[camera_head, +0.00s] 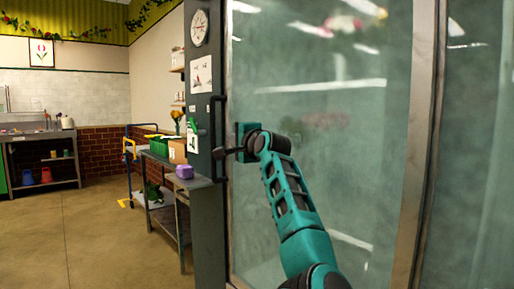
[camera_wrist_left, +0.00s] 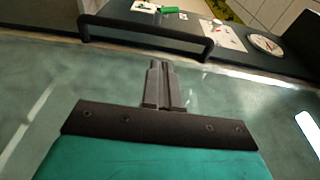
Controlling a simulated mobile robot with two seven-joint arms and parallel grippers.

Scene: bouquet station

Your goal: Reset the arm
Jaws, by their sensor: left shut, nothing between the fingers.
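My left arm, teal and black, reaches up in front of a large glass door (camera_head: 320,110) in the head view. Its gripper (camera_head: 222,153) points left towards a dark vertical door handle (camera_head: 213,125) on the grey frame. In the left wrist view the two grey fingers (camera_wrist_left: 158,66) are together and empty. The handle also shows there (camera_wrist_left: 145,32), just beyond the fingertips with what looks like a small gap. I cannot tell from the head view whether they touch. My right gripper is in neither view.
Left of the frame, a metal table (camera_head: 182,180) holds a purple item (camera_head: 185,172) and green crate (camera_head: 159,146). A blue cart (camera_head: 128,165) stands beside it. A clock (camera_head: 199,27) hangs on the grey frame. The floor (camera_head: 80,235) at left is open.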

